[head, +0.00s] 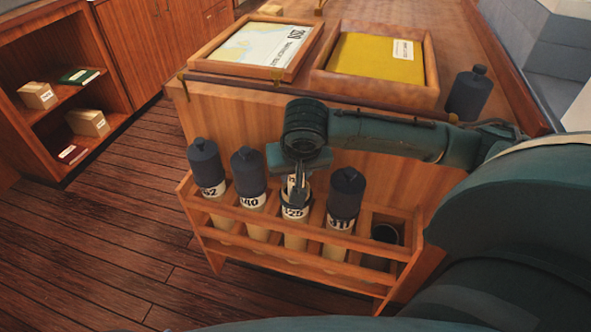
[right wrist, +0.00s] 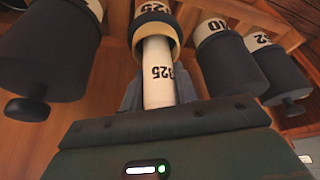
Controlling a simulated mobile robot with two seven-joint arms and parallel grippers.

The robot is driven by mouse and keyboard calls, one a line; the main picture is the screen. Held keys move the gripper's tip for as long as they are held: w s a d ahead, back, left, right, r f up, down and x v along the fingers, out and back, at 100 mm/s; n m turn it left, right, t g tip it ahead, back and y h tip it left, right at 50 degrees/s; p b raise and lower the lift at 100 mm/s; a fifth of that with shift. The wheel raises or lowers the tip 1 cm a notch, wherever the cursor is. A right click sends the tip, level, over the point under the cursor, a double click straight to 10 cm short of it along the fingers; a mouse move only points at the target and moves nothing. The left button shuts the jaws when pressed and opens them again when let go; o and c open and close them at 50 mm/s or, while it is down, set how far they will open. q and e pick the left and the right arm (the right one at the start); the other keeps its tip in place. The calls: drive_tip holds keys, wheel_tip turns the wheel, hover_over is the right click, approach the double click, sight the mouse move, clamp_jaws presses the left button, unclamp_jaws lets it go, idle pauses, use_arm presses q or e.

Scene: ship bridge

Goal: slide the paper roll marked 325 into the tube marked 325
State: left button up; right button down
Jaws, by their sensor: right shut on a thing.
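The white paper roll (head: 291,184) marked 325 stands at the mouth of the tube marked 325 (head: 295,214), in the middle slot of the wooden rack. My right gripper (head: 299,187) is shut on the roll just above that tube. In the right wrist view the roll (right wrist: 158,75) lines up with the open tube (right wrist: 153,36), and its far end is inside the mouth. How deep it sits is hidden. My left gripper is not in view.
Capped tubes (head: 207,168) (head: 248,176) (head: 343,200) stand on both sides in the rack (head: 290,272).

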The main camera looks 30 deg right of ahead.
drive_tip(key=shift+f, duration=0.15)
drive_tip(key=shift+f, duration=0.5)
drive_tip(key=c, duration=1.1)
unclamp_jaws()
